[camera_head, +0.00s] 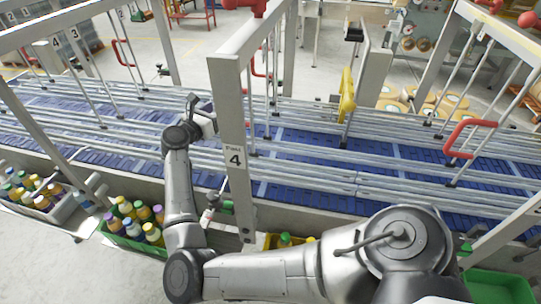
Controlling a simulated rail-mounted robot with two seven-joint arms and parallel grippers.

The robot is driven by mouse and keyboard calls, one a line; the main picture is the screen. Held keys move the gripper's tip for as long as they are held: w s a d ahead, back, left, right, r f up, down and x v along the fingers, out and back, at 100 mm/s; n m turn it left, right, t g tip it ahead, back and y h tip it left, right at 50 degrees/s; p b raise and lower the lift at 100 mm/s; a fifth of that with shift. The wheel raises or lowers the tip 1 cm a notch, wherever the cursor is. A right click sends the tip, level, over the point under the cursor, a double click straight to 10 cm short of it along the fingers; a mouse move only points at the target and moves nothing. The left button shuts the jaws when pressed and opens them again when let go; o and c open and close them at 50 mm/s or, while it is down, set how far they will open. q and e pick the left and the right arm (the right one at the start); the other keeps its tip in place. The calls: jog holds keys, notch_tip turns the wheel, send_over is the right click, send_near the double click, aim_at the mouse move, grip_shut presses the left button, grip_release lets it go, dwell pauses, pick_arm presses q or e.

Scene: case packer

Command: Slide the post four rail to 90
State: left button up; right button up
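The post marked 4 (235,185) stands upright near the middle, at the near side of the conveyor. Long grey guide rails (310,168) run along the blue conveyor belt (300,188) and pass behind this post. A small clamp with a red and white knob (207,215) sits just left of the post's lower part. The arm in view comes in from the lower right, so I take it as my right one. Its gripper (203,112) is above the rails, left of the post; its fingers are too small to tell open from shut. My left gripper is not in view.
A green crate (108,232) of bottles and a grey crate (72,208) stand along the near side. An empty green crate (500,287) is at lower right. Frame posts and hanging rods crowd the belt.

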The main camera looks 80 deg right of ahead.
jog(key=shift+b+v, duration=1.2)
jog(key=shift+v, duration=1.25)
